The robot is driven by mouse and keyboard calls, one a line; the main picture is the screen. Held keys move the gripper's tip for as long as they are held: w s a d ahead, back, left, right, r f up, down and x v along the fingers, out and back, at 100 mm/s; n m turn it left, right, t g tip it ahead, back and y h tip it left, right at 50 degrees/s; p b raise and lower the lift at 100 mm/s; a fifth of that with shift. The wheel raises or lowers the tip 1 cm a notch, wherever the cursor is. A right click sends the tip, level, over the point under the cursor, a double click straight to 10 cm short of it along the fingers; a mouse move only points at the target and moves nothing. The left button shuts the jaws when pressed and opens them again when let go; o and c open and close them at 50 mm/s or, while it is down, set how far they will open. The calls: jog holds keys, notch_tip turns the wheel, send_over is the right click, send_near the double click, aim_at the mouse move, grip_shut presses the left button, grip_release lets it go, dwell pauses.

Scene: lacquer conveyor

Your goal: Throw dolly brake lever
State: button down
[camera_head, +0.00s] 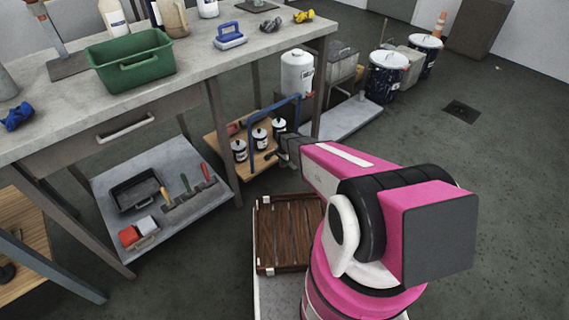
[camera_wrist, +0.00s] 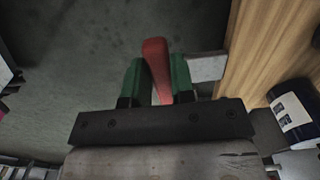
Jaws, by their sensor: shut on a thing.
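The dolly (camera_head: 262,163) has a wooden deck and a blue push handle (camera_head: 251,128). It stands on the floor beside the workbench and carries several dark cans with white labels. In the wrist view its wooden deck (camera_wrist: 265,45) fills the upper right. A red lever (camera_wrist: 154,50) stands beside the deck edge near a light grey bracket (camera_wrist: 206,68). My gripper (camera_wrist: 157,78) is shut on the lever, with one green finger on each side. In the head view my gripper (camera_head: 284,154) is at the dolly's near right edge, and the lever is not clearly visible there.
A can (camera_wrist: 293,112) on the deck stands close to the right of my gripper in the wrist view. The workbench (camera_head: 180,75) and its low shelf (camera_head: 190,205) are to the left. A slatted wooden crate (camera_head: 288,235) lies nearer.

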jog(key=c, duration=1)
grip_release()
jog(key=shift+o, duration=0.2)
jog(key=shift+r, duration=0.1)
notch_tip(320, 180, up, 11)
jog(key=shift+f, duration=0.2)
jog(key=s+d+r+n, duration=0.5)
jog(key=s+r, duration=0.7)
jog(key=r, duration=0.1)
jog(key=s+d+r+n, duration=0.5)
jog(key=s+r+n, duration=0.1)
jog(key=s+r, duration=0.6)
jog(key=shift+r, duration=0.65)
